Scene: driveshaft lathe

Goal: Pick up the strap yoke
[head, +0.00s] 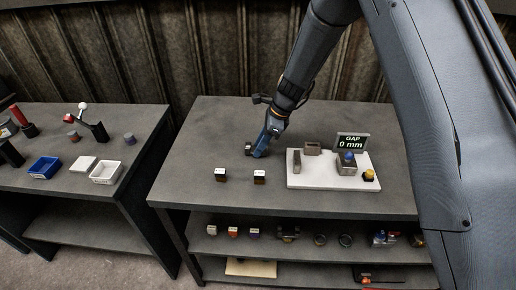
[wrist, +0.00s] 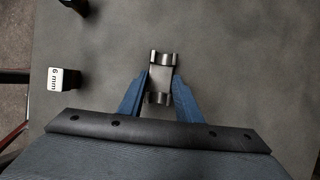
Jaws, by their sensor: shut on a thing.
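The strap yoke (wrist: 160,76) is a small metal piece with raised ends, seen in the wrist view between the blue fingers. In the head view it shows as a small brownish metal part (head: 248,149) at my gripper's tip. My gripper (wrist: 159,84) is shut on the strap yoke, one finger on each side of it. In the head view my gripper (head: 259,152) is low over the middle of the grey table (head: 215,125). I cannot tell whether the yoke touches the table. The fingers hide part of it in the head view.
Two small blocks with white labels (head: 221,174) (head: 260,177) stand in front of my gripper; one reads "6 mm" in the wrist view (wrist: 64,79). A white plate (head: 310,181) with a fixture and a "GAP 0 mm" display (head: 352,142) lies right. The table's back left is clear.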

